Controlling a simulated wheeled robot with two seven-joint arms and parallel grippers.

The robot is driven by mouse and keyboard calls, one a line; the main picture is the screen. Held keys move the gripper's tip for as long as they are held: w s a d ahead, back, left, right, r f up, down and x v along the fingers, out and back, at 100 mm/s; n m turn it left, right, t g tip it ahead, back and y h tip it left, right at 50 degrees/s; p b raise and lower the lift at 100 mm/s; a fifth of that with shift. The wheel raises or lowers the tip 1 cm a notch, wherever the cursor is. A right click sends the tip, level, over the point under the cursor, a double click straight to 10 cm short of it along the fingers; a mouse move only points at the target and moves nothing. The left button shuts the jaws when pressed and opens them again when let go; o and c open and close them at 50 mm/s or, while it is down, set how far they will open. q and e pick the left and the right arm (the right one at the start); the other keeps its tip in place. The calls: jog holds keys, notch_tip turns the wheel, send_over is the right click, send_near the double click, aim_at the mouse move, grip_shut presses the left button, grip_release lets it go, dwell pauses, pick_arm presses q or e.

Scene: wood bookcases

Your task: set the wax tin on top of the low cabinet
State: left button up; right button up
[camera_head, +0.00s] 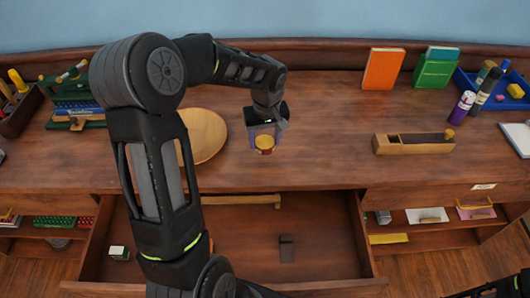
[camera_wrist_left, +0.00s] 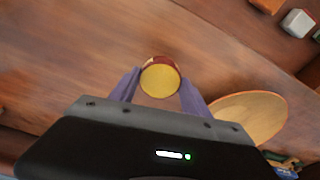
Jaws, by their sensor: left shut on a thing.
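The wax tin (camera_head: 265,144) is a small round tin with a yellow lid and a dark red side. It is between the fingers of my left gripper (camera_head: 264,136), over the wooden top of the low cabinet (camera_head: 320,130). In the left wrist view the tin (camera_wrist_left: 160,82) sits between the two purple-grey fingers, lid facing the camera. My left gripper is shut on it. I cannot tell whether the tin's underside touches the wood. My right gripper does not show; only a dark part of me is at the bottom right corner.
A round wooden plate (camera_head: 205,136) lies left of the tin. A wooden plane (camera_head: 414,143) is to the right, with orange (camera_head: 383,69) and green (camera_head: 435,68) books behind and a blue tray (camera_head: 515,100) beyond. An open drawer (camera_head: 330,235) sticks out below. Bare wood surrounds the tin.

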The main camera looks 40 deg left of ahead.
aim_at(265, 150)
pick_arm(q)
jog(key=shift+r, duration=0.1)
jog(key=shift+f+b, duration=1.45)
jog(key=shift+f, duration=1.1)
jog(key=shift+f, duration=0.15)
jog(key=o, duration=1.5)
jog(key=shift+r, duration=0.2)
jog(key=r, duration=0.8)
jog(key=s+d+r, duration=0.1)
jog(key=r, duration=0.3)
jog(key=shift+b, duration=0.35)
